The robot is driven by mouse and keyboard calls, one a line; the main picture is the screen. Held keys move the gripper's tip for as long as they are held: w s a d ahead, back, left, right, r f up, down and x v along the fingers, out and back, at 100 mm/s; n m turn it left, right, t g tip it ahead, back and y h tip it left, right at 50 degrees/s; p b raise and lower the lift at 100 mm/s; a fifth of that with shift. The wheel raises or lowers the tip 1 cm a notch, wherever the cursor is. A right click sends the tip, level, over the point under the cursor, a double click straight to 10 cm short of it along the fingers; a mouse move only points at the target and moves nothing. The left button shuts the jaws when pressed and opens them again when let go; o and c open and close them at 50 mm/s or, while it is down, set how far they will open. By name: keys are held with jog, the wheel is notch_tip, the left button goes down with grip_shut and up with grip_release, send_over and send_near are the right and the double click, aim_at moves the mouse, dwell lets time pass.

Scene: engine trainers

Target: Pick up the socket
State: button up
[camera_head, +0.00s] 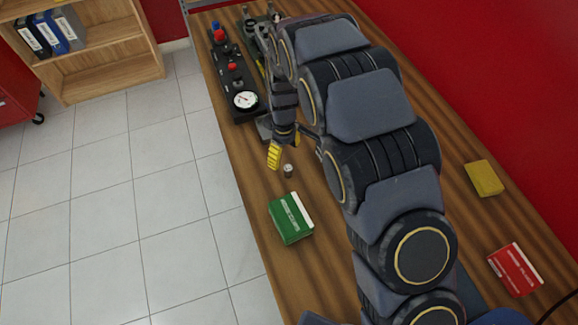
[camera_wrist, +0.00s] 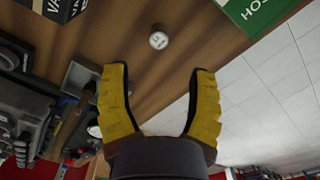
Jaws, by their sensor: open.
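The socket (camera_head: 288,171) is a small silvery cylinder that stands on the wooden table (camera_head: 262,215), between the green box and my gripper. In the wrist view the socket (camera_wrist: 158,40) shows its round pale top, with small marks on it, beyond the fingertips and roughly midway between them. My gripper (camera_head: 285,150) has yellow fingers and hangs just behind the socket. In the wrist view my gripper (camera_wrist: 158,68) is open, with nothing between its fingers. The socket is apart from both fingers.
A green box (camera_head: 291,218) lies close in front of the socket; it also shows in the wrist view (camera_wrist: 258,12). A black panel with a gauge (camera_head: 245,100) stands behind. A yellow box (camera_head: 484,178) and a red box (camera_head: 515,269) lie at right. The table's left edge is near.

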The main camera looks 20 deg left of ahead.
aim_at(287, 167)
jog(key=f, duration=0.7)
jog(key=shift+d+f, duration=0.3)
jog(key=shift+d, duration=0.05)
grip_shut()
